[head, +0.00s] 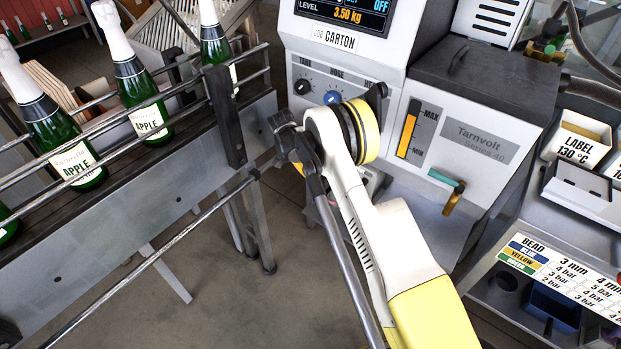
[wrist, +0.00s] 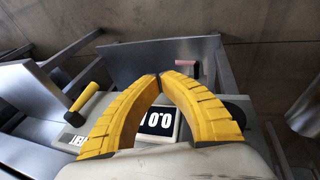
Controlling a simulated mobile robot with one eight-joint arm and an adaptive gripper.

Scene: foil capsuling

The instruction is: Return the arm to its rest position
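In the wrist view my gripper (wrist: 160,76) has its two yellow ribbed fingers brought together at the tips. Nothing shows between the fingers except the background, so it is shut and empty. In the head view my white and yellow arm rises from the bottom right and bends in front of the machine's front panel. The gripper fingers cannot be made out there.
A grey machine with a screen (head: 345,14) and a teal-and-brass lever (head: 452,197) stands behind my arm. A railed conveyor (head: 140,225) carries green bottles on the left. A display (wrist: 156,122) and a yellow-handled lever (wrist: 84,96) lie beyond the fingers. Open floor (head: 225,300) shows below.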

